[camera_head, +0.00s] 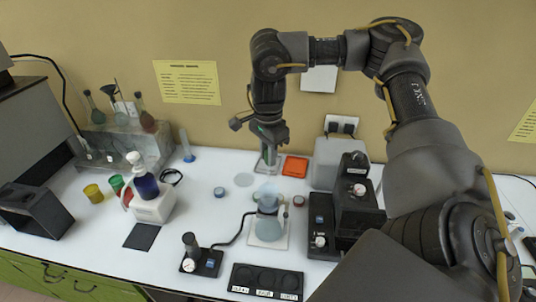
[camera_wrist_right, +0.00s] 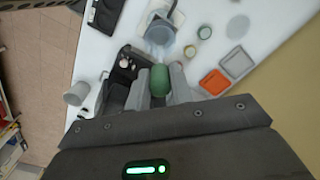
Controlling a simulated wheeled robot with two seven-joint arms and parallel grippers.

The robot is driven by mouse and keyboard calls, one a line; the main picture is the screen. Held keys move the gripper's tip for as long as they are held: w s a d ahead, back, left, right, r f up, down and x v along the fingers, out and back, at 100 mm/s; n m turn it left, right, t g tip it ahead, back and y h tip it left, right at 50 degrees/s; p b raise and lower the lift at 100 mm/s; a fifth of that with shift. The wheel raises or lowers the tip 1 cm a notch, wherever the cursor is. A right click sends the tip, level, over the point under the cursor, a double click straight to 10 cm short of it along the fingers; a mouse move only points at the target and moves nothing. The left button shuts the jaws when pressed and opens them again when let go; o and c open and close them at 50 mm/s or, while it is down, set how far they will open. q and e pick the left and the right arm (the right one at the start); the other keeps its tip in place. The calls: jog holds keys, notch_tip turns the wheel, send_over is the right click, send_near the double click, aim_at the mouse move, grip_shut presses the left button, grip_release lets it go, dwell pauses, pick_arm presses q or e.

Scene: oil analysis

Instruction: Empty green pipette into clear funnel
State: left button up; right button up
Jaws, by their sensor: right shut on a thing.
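The green pipette shows in the right wrist view as a green bulb (camera_wrist_right: 160,80) between the two fingers. In the head view only a small green part (camera_head: 261,130) shows at the gripper. My right gripper (camera_head: 268,150) is shut on the pipette and points down near the back of the table; it also shows in the right wrist view (camera_wrist_right: 161,88). The clear funnel (camera_head: 268,192) sits above a round flask (camera_head: 268,228) at the table's middle, nearer the front than the gripper. The pipette's tip is hard to make out. My left gripper is not in view.
An orange tray (camera_head: 295,167) lies right of the gripper. A black instrument (camera_head: 358,205) stands right of the flask. A white bottle holder (camera_head: 152,205) and a glassware rack (camera_head: 118,140) are at left. A black three-place plate (camera_head: 266,282) lies at the front.

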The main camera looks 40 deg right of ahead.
dwell(0.3)
jog(key=shift+r, duration=1.55)
